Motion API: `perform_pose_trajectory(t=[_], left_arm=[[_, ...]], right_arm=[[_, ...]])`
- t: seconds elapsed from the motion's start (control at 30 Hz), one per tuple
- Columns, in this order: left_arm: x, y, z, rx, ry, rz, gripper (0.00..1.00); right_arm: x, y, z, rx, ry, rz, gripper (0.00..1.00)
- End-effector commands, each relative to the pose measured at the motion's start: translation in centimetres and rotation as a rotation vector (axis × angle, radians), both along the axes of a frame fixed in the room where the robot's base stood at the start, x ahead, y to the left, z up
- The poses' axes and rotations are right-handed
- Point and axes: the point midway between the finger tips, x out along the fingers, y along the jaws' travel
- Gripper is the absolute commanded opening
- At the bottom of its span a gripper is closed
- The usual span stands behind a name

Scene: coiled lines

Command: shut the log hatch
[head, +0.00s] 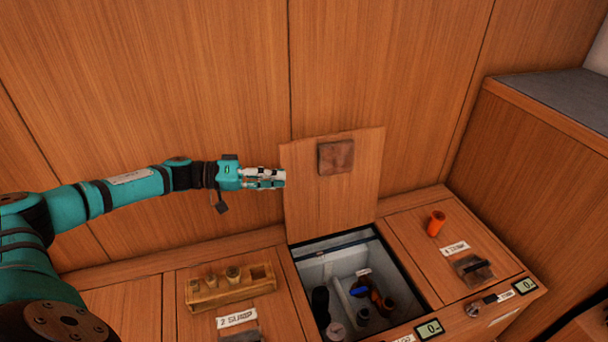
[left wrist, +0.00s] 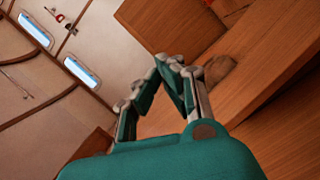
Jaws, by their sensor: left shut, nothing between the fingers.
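The log hatch (head: 300,205) is a wooden lid with a brown leather pull (head: 336,157). It stands raised at the back of its open compartment (head: 340,252). My left gripper (head: 284,178) is shut and empty at the left edge of the raised lid. I cannot tell whether it touches the lid. In the left wrist view its fingertips (left wrist: 170,62) are close together, with wood panels behind them. My right gripper is not in view.
Inside the compartment are dark bottles and an orange-and-blue item (head: 376,297). A wooden rack (head: 205,297) stands on the lid to the left. An orange cup (head: 436,223) stands on the closed lid to the right. A grey-topped counter (head: 560,95) rises at the far right.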

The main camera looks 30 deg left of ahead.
Motion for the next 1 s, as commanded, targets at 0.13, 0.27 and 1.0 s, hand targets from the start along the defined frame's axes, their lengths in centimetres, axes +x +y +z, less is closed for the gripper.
perform_pose_trajectory(t=[0.13, 0.27, 1.0], left_arm=[[1.5, -2.3, -0.4, -0.004, -0.005, -0.005, 0.0], [3.2, -4.7, -0.7, -0.005, -0.007, -0.006, 0.0], [2.9, -10.0, -3.1, -0.001, -0.003, -0.002, 0.0]], right_arm=[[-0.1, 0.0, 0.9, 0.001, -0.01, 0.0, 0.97], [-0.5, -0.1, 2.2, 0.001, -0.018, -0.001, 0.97], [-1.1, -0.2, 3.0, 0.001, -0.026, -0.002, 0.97]])
